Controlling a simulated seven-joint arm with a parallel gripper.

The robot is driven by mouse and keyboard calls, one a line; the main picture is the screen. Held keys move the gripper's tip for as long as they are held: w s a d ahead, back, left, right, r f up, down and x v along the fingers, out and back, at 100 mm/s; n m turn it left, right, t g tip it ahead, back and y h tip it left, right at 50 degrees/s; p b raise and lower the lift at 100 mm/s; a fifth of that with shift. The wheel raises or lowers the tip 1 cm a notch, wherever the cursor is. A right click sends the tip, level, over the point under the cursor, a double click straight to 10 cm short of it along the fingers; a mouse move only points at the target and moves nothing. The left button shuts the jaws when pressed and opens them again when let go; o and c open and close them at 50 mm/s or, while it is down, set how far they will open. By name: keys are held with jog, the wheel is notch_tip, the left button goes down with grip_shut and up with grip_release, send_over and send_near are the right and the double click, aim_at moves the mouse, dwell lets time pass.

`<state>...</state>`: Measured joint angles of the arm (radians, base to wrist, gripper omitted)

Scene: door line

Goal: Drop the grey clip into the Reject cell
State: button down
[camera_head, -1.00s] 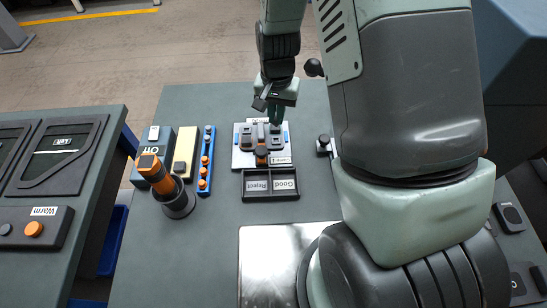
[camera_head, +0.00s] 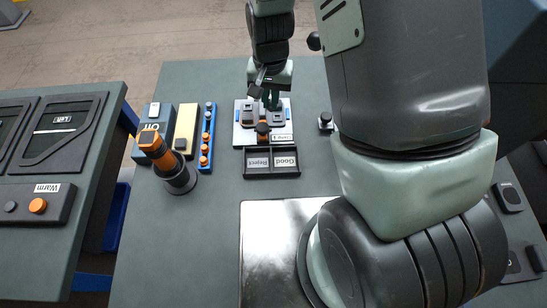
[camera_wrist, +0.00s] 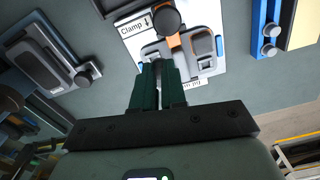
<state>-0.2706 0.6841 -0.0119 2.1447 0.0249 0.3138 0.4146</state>
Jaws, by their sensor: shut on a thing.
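My gripper (camera_head: 271,102) is over the back right part of the white fixture plate (camera_head: 242,136). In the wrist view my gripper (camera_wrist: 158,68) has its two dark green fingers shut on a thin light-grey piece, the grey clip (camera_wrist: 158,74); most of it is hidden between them. I cannot tell whether the clip still touches the fixture. The fixture has dark raised blocks and an orange clamp (camera_head: 262,129) with a black knob. In front of it lies a black two-cell tray (camera_head: 271,176), with the Reject cell (camera_head: 257,168) on the left and the Good cell (camera_head: 285,168) on the right.
An orange-and-black upright tool in a holder (camera_head: 178,180), a blue strip with orange knobs (camera_head: 207,140) and a cream block (camera_head: 187,128) stand left of the fixture. A bright metal plate (camera_head: 268,235) lies in front of the tray. My upper arm covers the right side.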

jog(key=s+a+f+n, duration=0.1)
jog(key=s+a+n, duration=0.25)
jog(key=s, duration=0.35)
jog(key=m, duration=0.5)
send_over(265, 162)
jog(key=shift+n, duration=0.25)
jog(key=shift+f, duration=3.2)
jog(key=c, duration=1.1)
grip_release()
jog(key=shift+r, duration=0.1)
notch_tip(265, 162, up, 11)
